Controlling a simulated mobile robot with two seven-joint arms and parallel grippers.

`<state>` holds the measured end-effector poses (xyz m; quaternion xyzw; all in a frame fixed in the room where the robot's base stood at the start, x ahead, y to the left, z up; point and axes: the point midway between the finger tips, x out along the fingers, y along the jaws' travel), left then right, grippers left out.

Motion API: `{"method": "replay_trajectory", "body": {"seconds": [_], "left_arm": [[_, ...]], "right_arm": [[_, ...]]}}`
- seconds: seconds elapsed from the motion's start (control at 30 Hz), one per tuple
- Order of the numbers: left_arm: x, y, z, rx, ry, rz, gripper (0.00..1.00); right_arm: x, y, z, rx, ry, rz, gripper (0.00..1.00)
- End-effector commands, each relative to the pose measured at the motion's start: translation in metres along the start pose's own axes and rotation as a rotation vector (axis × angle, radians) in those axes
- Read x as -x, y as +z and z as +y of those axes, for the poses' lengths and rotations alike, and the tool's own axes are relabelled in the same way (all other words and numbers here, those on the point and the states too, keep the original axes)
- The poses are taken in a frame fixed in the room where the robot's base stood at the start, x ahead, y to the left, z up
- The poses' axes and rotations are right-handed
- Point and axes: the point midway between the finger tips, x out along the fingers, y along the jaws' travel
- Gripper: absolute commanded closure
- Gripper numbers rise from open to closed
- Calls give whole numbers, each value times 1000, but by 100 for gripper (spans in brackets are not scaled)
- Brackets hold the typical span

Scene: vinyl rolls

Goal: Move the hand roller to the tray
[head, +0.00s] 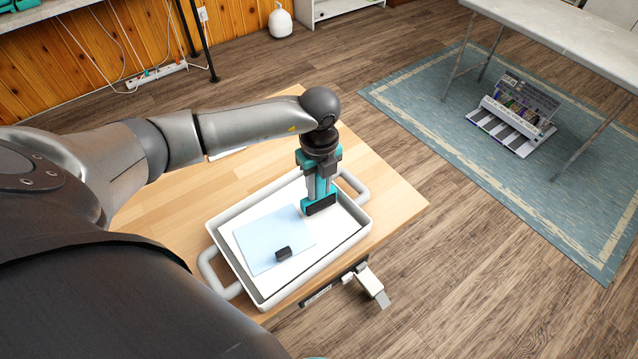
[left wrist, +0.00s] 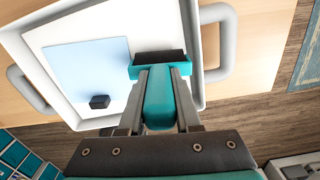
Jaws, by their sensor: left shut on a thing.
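The hand roller, with a teal handle and frame and a dark roller (head: 319,205), is in my left gripper (head: 318,172). In the left wrist view the gripper's two grey fingers (left wrist: 160,98) are shut on the teal handle, and the dark roller (left wrist: 158,57) points away from them. The white tray (head: 243,283) has a raised rim and a handle at each end, and stands on the wooden table. The roller is over the tray's far right part, beside the blue sheet; I cannot tell whether it touches the floor.
A pale blue sheet (head: 265,235) lies in the tray with a small black block (head: 283,253) on it. A grey and black device (head: 371,286) sits at the table's front edge. The wooden table top (head: 385,195) is bare right of the tray.

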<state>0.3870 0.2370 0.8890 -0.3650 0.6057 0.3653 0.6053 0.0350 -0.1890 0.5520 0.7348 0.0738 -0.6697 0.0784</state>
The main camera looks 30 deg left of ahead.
Motion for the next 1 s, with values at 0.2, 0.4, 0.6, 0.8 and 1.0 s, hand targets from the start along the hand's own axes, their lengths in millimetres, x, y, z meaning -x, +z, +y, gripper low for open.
{"method": "replay_trajectory", "body": {"seconds": [0.2, 0.4, 0.6, 0.8, 1.0], "left_arm": [[-1, 0, 0, 0, -1, 0, 100], [-1, 0, 0, 0, -1, 0, 100], [-4, 0, 0, -1, -2, 0, 100], [-4, 0, 0, -1, -1, 0, 62], [-4, 0, 0, 0, -1, 0, 40]], "right_arm": [[-1, 0, 0, -1, 0, 0, 50], [0, 0, 0, -1, 0, 0, 50], [0, 0, 0, -1, 0, 0, 50], [0, 0, 0, -1, 0, 0, 50], [0, 0, 0, -1, 0, -1, 50]]}}
